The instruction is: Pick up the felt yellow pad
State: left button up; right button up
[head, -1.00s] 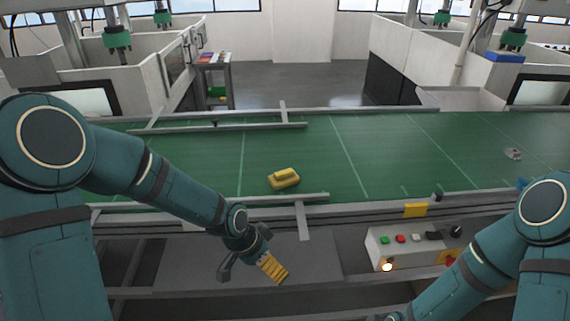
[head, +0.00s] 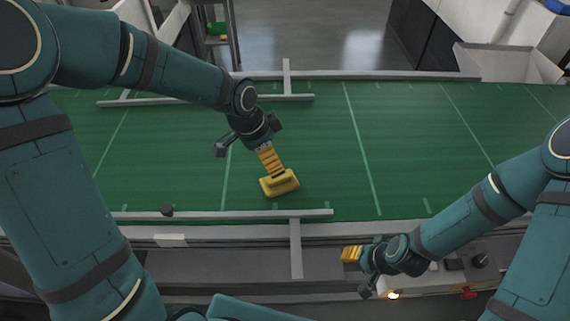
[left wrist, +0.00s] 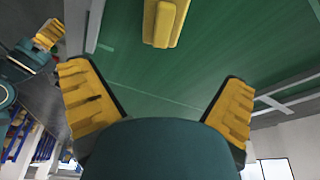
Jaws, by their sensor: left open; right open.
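The yellow felt pad (head: 280,183) lies on the green conveyor belt (head: 315,140), near the belt's front rail. It has a raised grip along its top. My left gripper (head: 272,164) is over the belt right at the pad's far side, partly overlapping it in the head view. In the left wrist view the pad (left wrist: 163,22) shows at the top, between and beyond the two open yellow fingers (left wrist: 160,100), with nothing between them. My right gripper (head: 352,254) is empty in front of the belt, near the control box. It also shows in the left wrist view (left wrist: 48,34).
A metal guide rail (head: 225,215) runs along the belt's front edge, close to the pad. Another rail (head: 205,99) lies at the back. A control box (head: 430,278) with a lit button is below right. The belt right of the pad is clear.

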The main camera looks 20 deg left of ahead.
aim_at(278, 176)
pick_arm(q)
jog(key=x, duration=0.7)
jog(key=shift+f+b, duration=0.3)
jog(key=shift+b, duration=0.1)
jog(key=shift+a+x, duration=0.15)
jog(key=shift+x, duration=1.35)
jog(key=shift+a+x, duration=0.15)
jog(key=shift+x, duration=1.35)
jog(key=shift+f, duration=0.1)
jog(key=c, duration=1.2)
